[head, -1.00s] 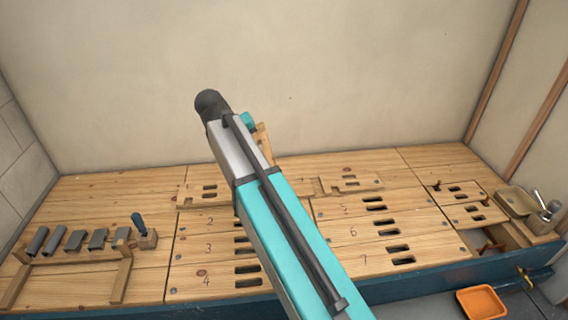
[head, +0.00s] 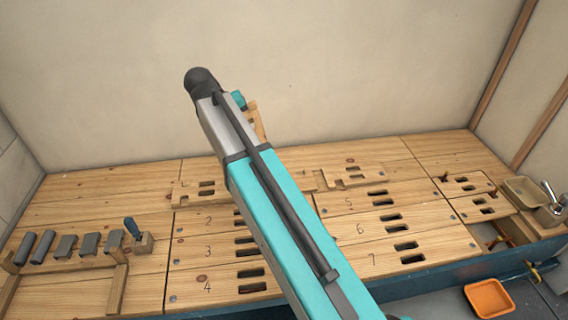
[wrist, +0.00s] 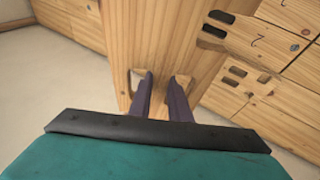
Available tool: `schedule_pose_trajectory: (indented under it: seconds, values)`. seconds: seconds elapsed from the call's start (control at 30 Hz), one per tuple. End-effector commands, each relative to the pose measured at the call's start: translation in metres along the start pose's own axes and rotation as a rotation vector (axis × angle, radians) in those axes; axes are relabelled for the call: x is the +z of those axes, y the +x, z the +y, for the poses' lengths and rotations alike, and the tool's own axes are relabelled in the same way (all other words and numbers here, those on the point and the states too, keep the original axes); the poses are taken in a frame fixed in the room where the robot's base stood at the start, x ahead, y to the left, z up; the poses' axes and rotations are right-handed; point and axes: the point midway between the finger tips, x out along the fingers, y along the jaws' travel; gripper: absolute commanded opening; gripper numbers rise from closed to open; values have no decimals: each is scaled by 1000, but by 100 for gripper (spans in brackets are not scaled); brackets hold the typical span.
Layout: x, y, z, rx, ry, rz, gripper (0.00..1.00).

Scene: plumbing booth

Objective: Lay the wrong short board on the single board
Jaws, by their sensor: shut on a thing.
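A wooden short board (wrist: 150,40) fills the upper middle of the wrist view. My gripper (wrist: 162,84) is shut on it, with its two dark fingers at the board's two cut-outs near its lower edge. In the head view only a narrow strip of the held board (head: 257,122) shows beside my arm, raised above the bench. My arm hides the rest of it and the gripper there. Numbered slotted boards, such as 5 (head: 352,214), lie on the bench. I cannot tell which is the single board.
Notched pieces lie on the bench at left (head: 182,198) and right (head: 322,182) of my arm. A wooden rack with grey tools (head: 62,247) stands at the left. A tan tray (head: 523,190) and an orange tray (head: 489,299) are at the right. The wall is behind.

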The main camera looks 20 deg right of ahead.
Motion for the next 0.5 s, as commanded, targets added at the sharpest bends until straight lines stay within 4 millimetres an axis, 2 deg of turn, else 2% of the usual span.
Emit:
schedule_pose_trajectory:
  seconds: [0.3,0.5]
  values:
    - [0,2,1,-3,-5,4,0]
    - [-2,24,1,-44,-62,36,0]
